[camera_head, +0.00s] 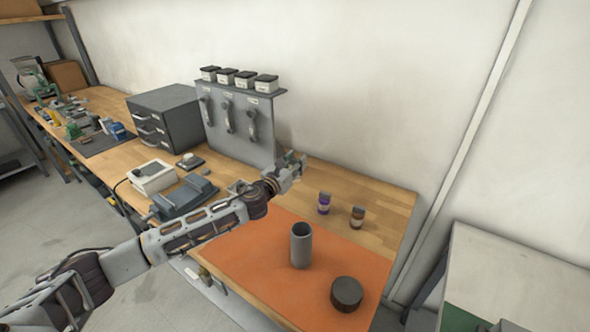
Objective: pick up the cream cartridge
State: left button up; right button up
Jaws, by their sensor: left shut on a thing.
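My left gripper (291,168) reaches in from the left over the workbench, above the back edge of the orange mat. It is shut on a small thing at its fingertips. The fingers mostly hide this thing, so I cannot tell its colour or shape. I see no cream cartridge standing clear on the mat or the wood. A grey open-topped cylinder (300,247) stands upright on the orange mat (250,262), in front of the gripper. A dark round cap (346,293) lies to its right. My right gripper is not in view.
A purple-banded jar (324,203) and a brown jar (357,217) stand right of the gripper. A grey tool panel (238,125) stands behind it, with a drawer cabinet (168,117) to the left. A white device (152,177) and a grey-blue fixture (184,196) sit near my forearm.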

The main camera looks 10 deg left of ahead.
pick_arm(q)
jog(key=shift+r, duration=0.65)
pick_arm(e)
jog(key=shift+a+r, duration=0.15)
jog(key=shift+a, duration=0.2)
